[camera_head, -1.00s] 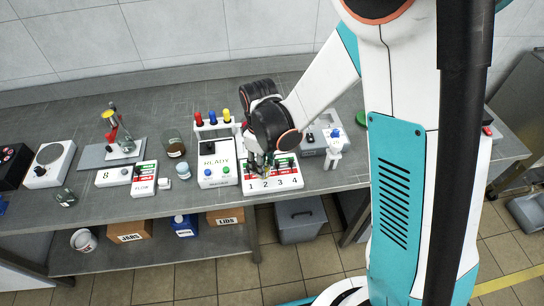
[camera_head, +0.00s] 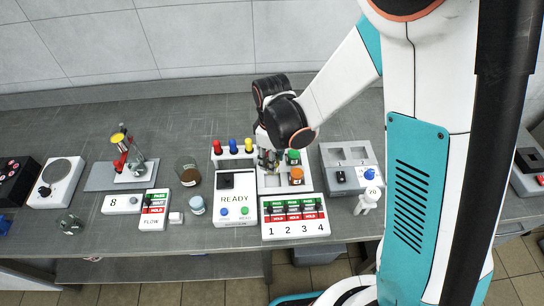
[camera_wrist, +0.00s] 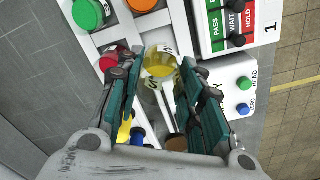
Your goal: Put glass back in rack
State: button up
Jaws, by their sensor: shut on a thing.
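My gripper (camera_head: 268,160) is low over the left part of a white rack (camera_head: 271,187) with square compartments. In the wrist view my gripper (camera_wrist: 163,63) is shut around a small clear glass (camera_wrist: 160,64) with yellow in it. The glass is mostly hidden by my gripper in the head view. A green-topped piece (camera_head: 293,157) and an orange-topped piece (camera_head: 296,175) sit in the rack to the right of my gripper. I cannot tell whether the glass touches the rack.
The panel numbered 1 to 4 (camera_head: 294,229) stands at the rack's front. The READY box (camera_head: 236,208) is to its left, with red, blue and yellow tops (camera_head: 233,146) behind. A grey tray (camera_head: 349,156) and small white figure (camera_head: 369,198) are right. Bare table lies behind.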

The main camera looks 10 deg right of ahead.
jog(key=shift+f+b, duration=0.85)
jog(key=shift+f, duration=0.7)
jog(key=shift+f+b, duration=1.8)
jog(key=shift+f, duration=0.1)
jog(key=o, duration=1.3)
jog(key=o, duration=0.5)
jog(key=shift+r, duration=0.15)
